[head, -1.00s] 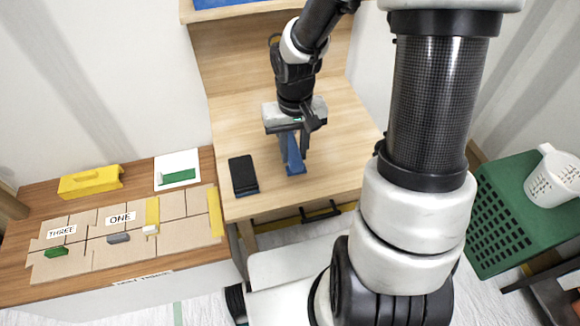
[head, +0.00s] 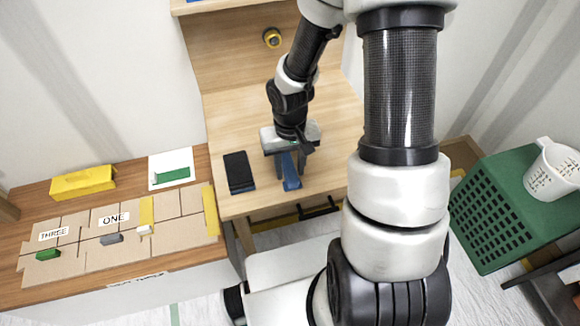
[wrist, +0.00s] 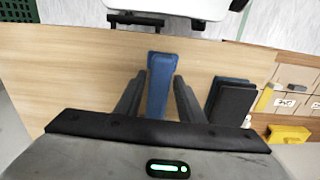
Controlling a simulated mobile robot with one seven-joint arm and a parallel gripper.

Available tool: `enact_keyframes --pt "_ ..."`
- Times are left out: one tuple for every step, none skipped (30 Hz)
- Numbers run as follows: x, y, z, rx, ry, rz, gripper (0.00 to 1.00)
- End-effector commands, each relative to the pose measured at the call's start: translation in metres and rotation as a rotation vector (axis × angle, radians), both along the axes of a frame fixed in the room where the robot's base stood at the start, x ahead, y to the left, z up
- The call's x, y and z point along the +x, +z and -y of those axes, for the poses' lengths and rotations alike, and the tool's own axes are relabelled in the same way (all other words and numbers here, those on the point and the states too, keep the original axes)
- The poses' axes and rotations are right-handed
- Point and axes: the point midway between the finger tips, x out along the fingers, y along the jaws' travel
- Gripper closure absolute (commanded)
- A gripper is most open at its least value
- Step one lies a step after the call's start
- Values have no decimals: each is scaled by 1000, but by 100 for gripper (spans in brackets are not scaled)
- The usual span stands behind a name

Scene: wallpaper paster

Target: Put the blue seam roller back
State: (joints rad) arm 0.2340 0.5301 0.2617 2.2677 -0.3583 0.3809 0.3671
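The blue seam roller (head: 290,172) is a long, narrow blue piece over the front part of the wooden table; no wheel can be made out. It also shows in the wrist view (wrist: 159,85), lengthwise between my two dark fingers. My gripper (head: 291,165), also in the wrist view (wrist: 160,78), points down with a finger close along each side of the roller, and looks shut on it. Whether the roller's lower end touches the table cannot be told.
A black block with a blue underside (head: 239,172) lies left of the roller. A yellow ring (head: 272,38) is on the back panel. Left are a yellow holder (head: 83,182) and a cardboard-coloured board (head: 120,239). A green crate (head: 490,225) stands right. The table behind my gripper is clear.

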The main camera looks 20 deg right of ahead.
Motion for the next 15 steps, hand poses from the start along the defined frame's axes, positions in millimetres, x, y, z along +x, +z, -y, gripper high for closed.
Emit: enact_keyframes --pt "0 0 0 0 0 0 55" --pt "0 0 0 0 0 0 55" --pt "0 0 0 0 0 0 55" --pt "0 0 0 0 0 0 55" --pt "0 0 0 0 0 0 55" --pt "0 0 0 0 0 0 55" --pt "0 0 0 0 0 0 55" --pt "0 0 0 0 0 0 55" --pt "0 0 0 0 0 0 55" --pt "0 -1 0 0 0 0 55" --pt "0 -2 0 0 0 0 55" --pt "0 -6 0 0 0 -1 55" --pt "0 -1 0 0 0 2 55" --pt "1 4 0 0 0 3 55" --pt "1 11 0 -1 -1 4 55"
